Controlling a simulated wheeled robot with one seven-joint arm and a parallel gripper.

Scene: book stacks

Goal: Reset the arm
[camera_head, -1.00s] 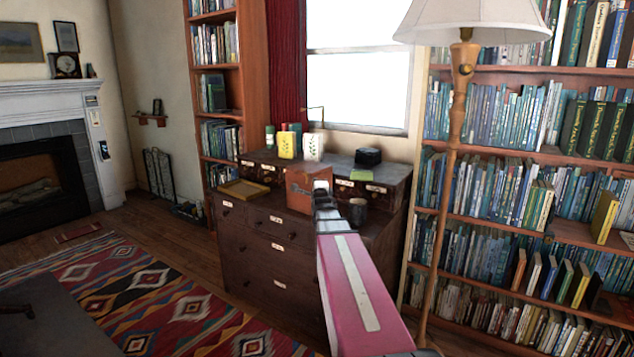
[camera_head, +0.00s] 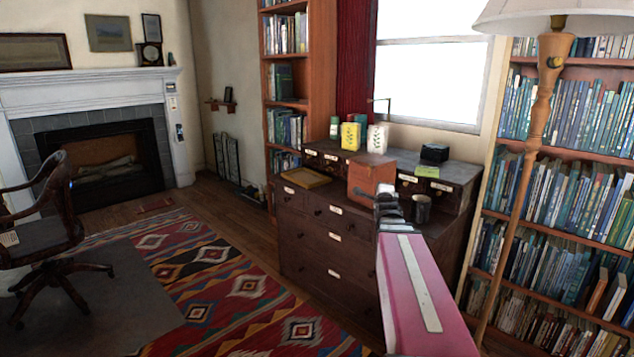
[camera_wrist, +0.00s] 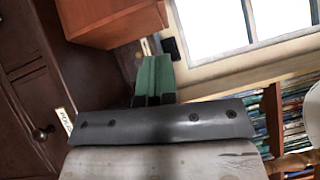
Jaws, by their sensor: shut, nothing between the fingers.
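My arm reaches up from the bottom right of the head view, and my gripper (camera_head: 387,196) is at its far end, in front of the dark wooden dresser (camera_head: 312,262). In the wrist view the gripper's green fingers (camera_wrist: 154,68) are together with nothing between them. An orange-brown box (camera_head: 371,174) on the dresser is just behind the gripper in the head view. The box also shows at the top of the wrist view (camera_wrist: 112,20). I cannot tell the exact gap between box and fingers.
The dresser also bears a wooden tray (camera_head: 306,178), a dark cup (camera_head: 422,208) and a black box (camera_head: 434,154). A floor lamp (camera_head: 540,120) and bookshelf (camera_head: 575,180) stand at right. A wooden chair (camera_head: 45,235) is at left. The patterned rug (camera_head: 220,280) has open room.

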